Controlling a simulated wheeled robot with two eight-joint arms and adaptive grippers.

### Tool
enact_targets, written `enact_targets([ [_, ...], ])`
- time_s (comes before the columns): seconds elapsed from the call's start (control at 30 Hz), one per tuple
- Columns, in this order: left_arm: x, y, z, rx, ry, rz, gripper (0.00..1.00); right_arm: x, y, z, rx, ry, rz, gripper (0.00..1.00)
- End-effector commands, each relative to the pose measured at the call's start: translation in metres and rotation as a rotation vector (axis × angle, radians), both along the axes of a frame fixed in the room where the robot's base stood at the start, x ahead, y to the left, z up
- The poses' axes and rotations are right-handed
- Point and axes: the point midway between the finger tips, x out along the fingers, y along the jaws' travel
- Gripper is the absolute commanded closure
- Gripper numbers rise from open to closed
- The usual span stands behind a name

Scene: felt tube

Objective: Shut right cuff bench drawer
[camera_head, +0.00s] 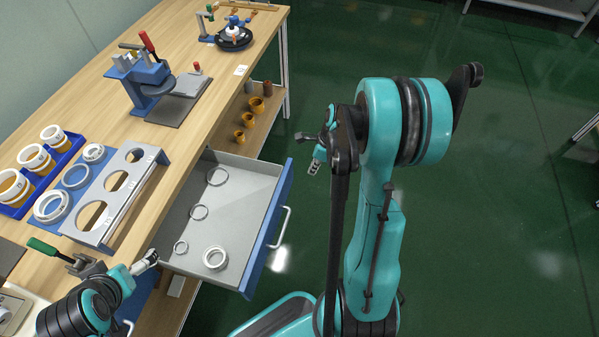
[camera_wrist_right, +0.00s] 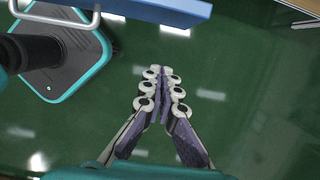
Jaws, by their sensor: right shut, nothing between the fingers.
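The bench drawer (camera_head: 264,235) stands pulled out from the wooden bench, with a grey tray, a blue front and a pale bar handle (camera_head: 282,228). Several white and grey rings lie in it. My right gripper (camera_head: 314,168) is shut and empty, to the right of the drawer front's far end and apart from it. In the right wrist view my right gripper (camera_wrist_right: 165,82) points toward the drawer's blue front (camera_wrist_right: 165,9), with the handle (camera_wrist_right: 60,18) at upper left. My left gripper (camera_head: 150,257) is by the drawer's near left corner; its fingers are too small to read.
The bench top (camera_head: 105,110) holds a grey holed plate (camera_head: 113,196), a blue tray (camera_head: 65,150) of white cups and a blue press (camera_head: 147,80). Orange cups (camera_head: 256,105) stand on a lower shelf.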

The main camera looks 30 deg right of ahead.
Motion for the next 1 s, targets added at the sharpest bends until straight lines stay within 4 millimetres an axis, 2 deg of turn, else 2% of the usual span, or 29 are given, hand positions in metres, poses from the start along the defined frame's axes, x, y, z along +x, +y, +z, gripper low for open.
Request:
enact_targets([
  [0.3, 0.0, 0.0, -0.033, 0.0, 0.0, 0.0, 0.0, 0.013, 0.011, -0.068, -0.002, -0.001, 0.005, 1.0],
  [0.43, 0.0, 0.0, -0.043, 0.0, 0.0, 0.0, 0.0, 0.017, 0.015, -0.093, -0.003, -0.001, 0.007, 1.0],
  [0.5, 0.0, 0.0, -0.045, 0.0, 0.0, 0.0, 0.0, 0.028, 0.024, -0.088, -0.003, -0.001, 0.009, 1.0],
  [0.7, 0.0, 0.0, -0.049, 0.0, 0.0, 0.0, 0.0, 0.044, 0.037, -0.086, -0.003, -0.002, 0.006, 1.0],
  [1.0, 0.0, 0.0, -0.05, 0.0, 0.0, 0.0, 0.0, 0.047, 0.04, -0.085, -0.003, -0.001, 0.004, 1.0],
])
